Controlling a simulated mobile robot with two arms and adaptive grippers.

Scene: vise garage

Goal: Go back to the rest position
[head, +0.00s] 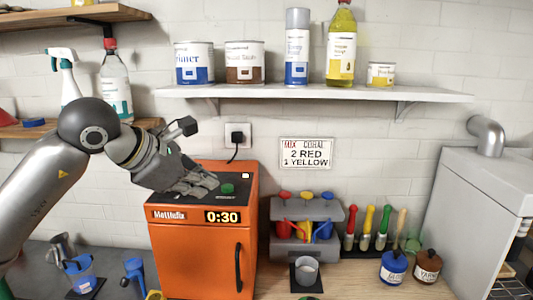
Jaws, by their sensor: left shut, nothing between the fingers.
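My left arm comes in from the left, and my left gripper (208,186) is over the top of the orange Mettlefix machine (185,262). The gripper is shut with nothing seen in it. Its fingertips are close to the green button (227,188) on the machine's top; I cannot tell whether they touch it. The machine's display (223,216) reads 0:30 and its door is closed. My right gripper is not in view.
A white shelf (420,94) with cans and bottles hangs above. A grey dispenser (285,257) stands right of the machine, with a cup (306,270) before it. Brushes, two jars and a grey cabinet (465,210) are farther right. A blue cup (80,272) stands left.

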